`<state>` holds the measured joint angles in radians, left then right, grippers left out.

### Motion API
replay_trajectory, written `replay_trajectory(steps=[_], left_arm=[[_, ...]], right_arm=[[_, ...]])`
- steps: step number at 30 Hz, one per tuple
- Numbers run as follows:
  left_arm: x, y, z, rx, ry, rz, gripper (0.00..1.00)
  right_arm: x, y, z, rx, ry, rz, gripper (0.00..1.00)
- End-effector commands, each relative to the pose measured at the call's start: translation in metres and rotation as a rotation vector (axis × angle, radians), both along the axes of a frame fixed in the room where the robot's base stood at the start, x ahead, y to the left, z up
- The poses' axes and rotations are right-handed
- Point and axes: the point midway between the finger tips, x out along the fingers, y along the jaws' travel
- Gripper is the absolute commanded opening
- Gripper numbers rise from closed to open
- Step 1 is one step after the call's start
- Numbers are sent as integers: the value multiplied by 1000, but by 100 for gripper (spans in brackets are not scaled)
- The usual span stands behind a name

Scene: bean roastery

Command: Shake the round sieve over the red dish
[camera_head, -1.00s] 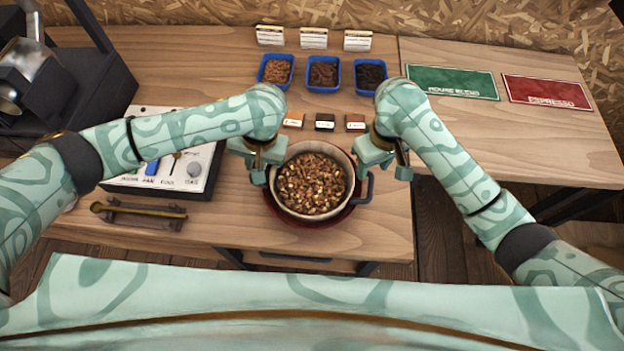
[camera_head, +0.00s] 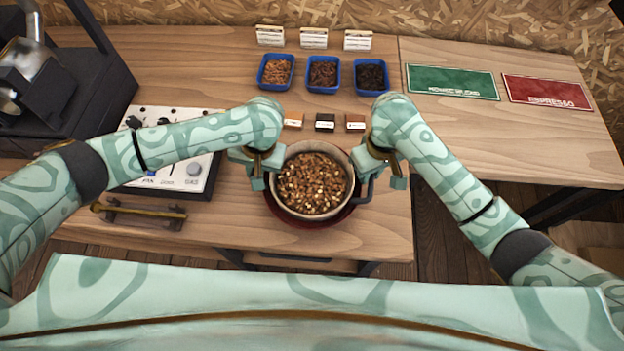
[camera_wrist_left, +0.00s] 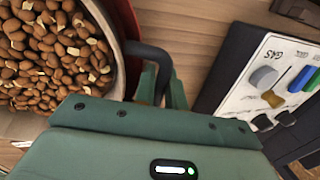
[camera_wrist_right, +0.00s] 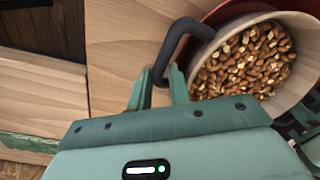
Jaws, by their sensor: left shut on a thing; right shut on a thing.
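The round sieve (camera_head: 344,209) has a pale rim and is full of brown beans with pale bits (camera_head: 311,184). It sits over the red dish (camera_head: 306,222), mostly hiding it; I cannot tell whether they touch. My left gripper (camera_head: 259,174) is shut on the sieve's dark left handle, which shows in the left wrist view (camera_wrist_left: 146,52). My right gripper (camera_head: 381,172) is shut on the dark right handle, clear in the right wrist view (camera_wrist_right: 178,40). The dish's red edge also shows in both wrist views (camera_wrist_left: 131,20) (camera_wrist_right: 232,10).
Blue trays of beans (camera_head: 323,74) and small labelled blocks (camera_head: 324,122) stand behind the sieve. A control panel (camera_head: 198,172) and a brass scoop-like tool (camera_head: 137,211) lie left. Green (camera_head: 451,81) and red (camera_head: 546,92) mats lie right. The wood right of the sieve is clear.

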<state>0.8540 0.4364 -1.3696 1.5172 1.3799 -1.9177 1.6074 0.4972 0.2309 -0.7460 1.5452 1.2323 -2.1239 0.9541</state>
Motion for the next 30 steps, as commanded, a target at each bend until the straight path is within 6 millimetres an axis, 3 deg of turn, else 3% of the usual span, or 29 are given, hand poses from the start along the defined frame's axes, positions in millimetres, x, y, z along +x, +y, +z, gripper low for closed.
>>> replay_trajectory(steps=[8, 22, 30], left_arm=[[0, 0, 11, 0, -4, -1, 0], [2, 0, 79, -1, -27, -1, 0], [2, 0, 82, -1, -27, -1, 0]], right_arm=[[1, -1, 11, -2, -7, -4, 0], [4, -1, 79, -2, -31, -6, 0], [3, -1, 82, -2, -31, -6, 0]])
